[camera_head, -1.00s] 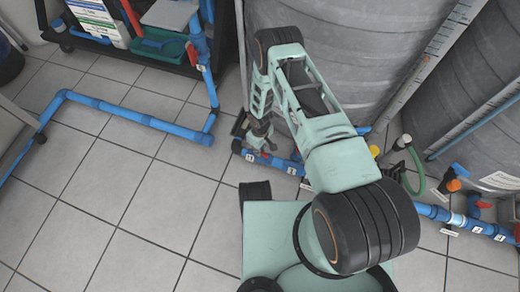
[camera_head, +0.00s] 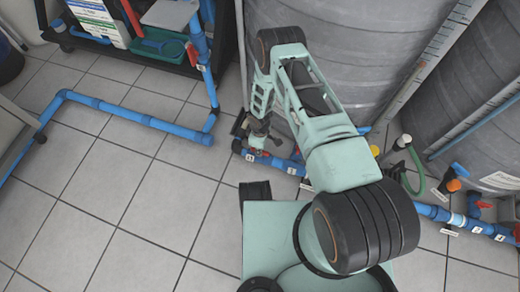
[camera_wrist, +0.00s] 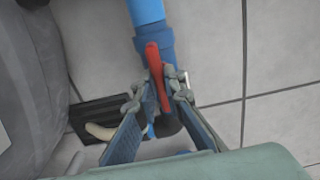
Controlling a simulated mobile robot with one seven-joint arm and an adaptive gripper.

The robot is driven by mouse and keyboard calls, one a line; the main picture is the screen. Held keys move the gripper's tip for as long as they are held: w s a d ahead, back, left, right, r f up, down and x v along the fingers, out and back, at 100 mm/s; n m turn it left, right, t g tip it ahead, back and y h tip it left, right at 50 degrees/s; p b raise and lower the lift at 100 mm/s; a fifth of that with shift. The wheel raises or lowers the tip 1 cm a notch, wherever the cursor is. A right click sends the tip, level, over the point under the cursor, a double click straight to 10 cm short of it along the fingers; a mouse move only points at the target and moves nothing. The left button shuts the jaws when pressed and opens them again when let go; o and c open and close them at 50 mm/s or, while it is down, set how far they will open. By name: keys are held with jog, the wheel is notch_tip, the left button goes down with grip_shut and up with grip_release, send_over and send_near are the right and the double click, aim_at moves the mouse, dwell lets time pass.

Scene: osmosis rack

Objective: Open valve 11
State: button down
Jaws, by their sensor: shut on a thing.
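The valve's red lever (camera_wrist: 155,62) shows in the wrist view, on a blue pipe (camera_wrist: 147,12). The lever lies roughly along the pipe's direction. My gripper (camera_wrist: 160,88) is shut on the red lever, with one finger on each side of it. In the head view, my gripper (camera_head: 259,139) is low over the blue floor pipe (camera_head: 280,163), beside the big grey tank. The valve's number cannot be read.
A large grey tank (camera_head: 345,55) stands right behind my arm. Another blue pipe run (camera_head: 130,113) crosses the floor at left. More pipe with valves (camera_head: 480,228) lies at right. A dark rack with a green tray (camera_head: 158,46) stands at the back. Tiled floor is clear at lower left.

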jog(key=c, duration=2)
grip_release()
notch_tip(320, 180, up, 12)
